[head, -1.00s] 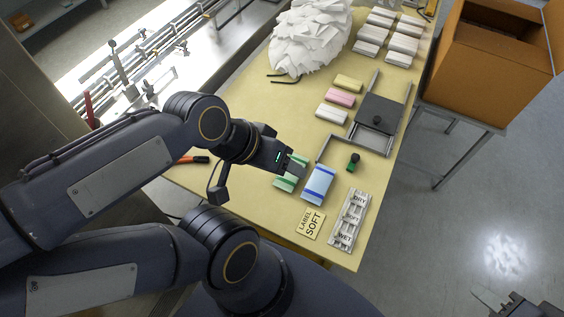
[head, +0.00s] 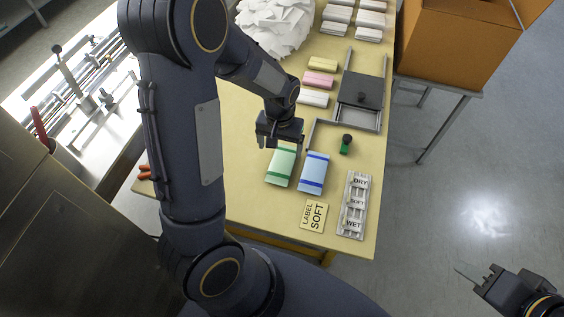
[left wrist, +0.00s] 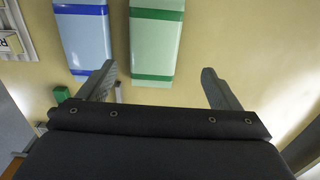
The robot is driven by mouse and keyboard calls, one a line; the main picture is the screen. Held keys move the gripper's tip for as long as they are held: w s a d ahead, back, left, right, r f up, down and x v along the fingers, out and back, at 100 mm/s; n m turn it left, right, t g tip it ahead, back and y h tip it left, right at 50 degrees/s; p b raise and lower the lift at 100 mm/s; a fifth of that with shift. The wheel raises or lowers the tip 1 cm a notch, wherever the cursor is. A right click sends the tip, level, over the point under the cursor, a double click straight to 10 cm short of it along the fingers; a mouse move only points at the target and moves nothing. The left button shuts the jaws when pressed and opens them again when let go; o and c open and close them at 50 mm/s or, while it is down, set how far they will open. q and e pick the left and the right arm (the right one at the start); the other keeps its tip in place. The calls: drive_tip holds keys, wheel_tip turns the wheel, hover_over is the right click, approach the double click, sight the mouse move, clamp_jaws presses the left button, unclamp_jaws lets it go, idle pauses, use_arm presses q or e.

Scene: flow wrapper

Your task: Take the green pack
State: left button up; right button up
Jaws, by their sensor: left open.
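The green pack (head: 281,165), pale green with darker green bands, lies flat on the yellow table to the left of the blue pack (head: 313,172). My left gripper (head: 282,143) is open and empty at the far end of the green pack.
A LABEL SOFT card (head: 314,216) and a tray marked DRY, SOFT, WET (head: 353,205) lie near the front edge. A green stamp with a black knob (head: 346,145), a dark slider plate (head: 361,90) and yellow, pink and white packs lie beyond. An orange box (head: 455,45) stands right.

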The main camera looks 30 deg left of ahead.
sight(282, 162)
use_arm(q)
drive_tip(key=f, duration=0.4)
drive_tip(key=d+f+p, duration=0.1)
drive_tip(key=f, duration=0.1)
drive_tip(key=shift+s, duration=0.2)
drive_tip(key=shift+c, duration=0.4)
drive_tip(key=c, duration=1)
